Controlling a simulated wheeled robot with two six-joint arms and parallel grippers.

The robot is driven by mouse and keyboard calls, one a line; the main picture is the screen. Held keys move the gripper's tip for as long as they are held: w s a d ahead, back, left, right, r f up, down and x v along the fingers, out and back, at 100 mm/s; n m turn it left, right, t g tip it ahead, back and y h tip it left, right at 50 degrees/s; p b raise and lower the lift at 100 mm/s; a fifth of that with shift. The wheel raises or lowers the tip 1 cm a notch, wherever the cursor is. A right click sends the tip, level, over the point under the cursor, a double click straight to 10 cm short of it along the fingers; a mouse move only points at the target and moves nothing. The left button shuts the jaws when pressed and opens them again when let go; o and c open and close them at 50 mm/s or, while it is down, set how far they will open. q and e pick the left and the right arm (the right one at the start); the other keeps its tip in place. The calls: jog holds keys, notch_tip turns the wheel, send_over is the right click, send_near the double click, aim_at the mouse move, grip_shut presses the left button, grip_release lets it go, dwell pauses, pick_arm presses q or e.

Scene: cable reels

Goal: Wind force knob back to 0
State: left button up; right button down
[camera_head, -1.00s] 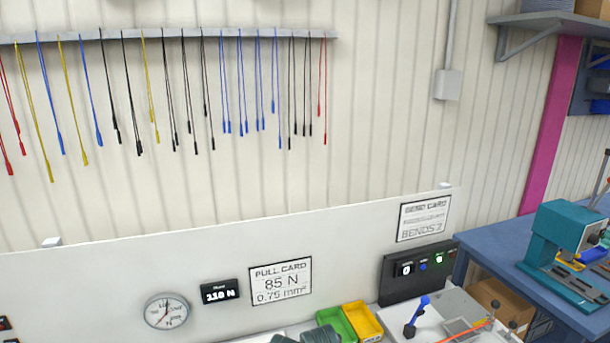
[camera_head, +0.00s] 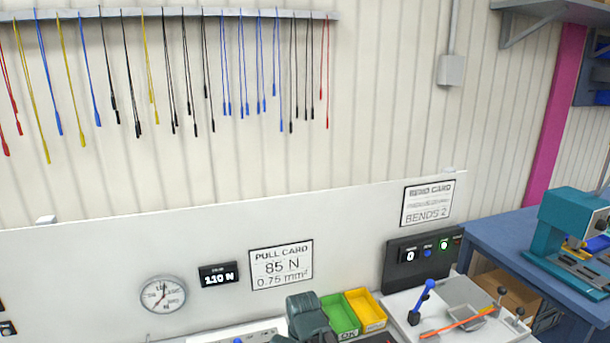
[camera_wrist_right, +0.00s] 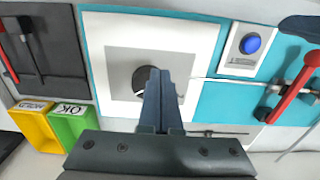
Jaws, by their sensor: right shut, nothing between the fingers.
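The force knob (camera_wrist_right: 140,78) is a round black knob with a white mark, on a white square plate with a grey centre in the right wrist view. My right gripper (camera_wrist_right: 158,72) is shut and empty, its fingertips over the knob's right side; I cannot tell whether they touch. They hide part of the knob. In the head view a dark grey-green part of my right arm (camera_head: 308,314) shows at the bottom, left of the bins. A black display (camera_head: 219,275) on the white panel reads 110 N. My left gripper is not in view.
A green bin (camera_head: 340,315) and a yellow bin (camera_head: 366,309) stand beside the plate. A blue button (camera_wrist_right: 251,44) and a red-handled lever (camera_wrist_right: 292,88) are close to my right gripper. The pull card (camera_head: 281,271) reads 85 N. A round dial (camera_head: 162,295) hangs left of the display.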

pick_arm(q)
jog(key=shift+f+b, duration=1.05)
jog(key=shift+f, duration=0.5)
pick_arm(e)
jog(key=shift+f, duration=1.6)
jog(key=shift+w+r, duration=0.1)
jog(key=shift+w, duration=0.2)
jog(key=shift+d, duration=0.65)
jog(key=shift+w+d, duration=0.25)
jog(key=shift+d, duration=0.3)
jog(key=shift+w+d, duration=0.15)
jog(key=shift+d, duration=0.05)
jog(key=shift+s+d, duration=0.2)
jog(key=shift+s, duration=0.15)
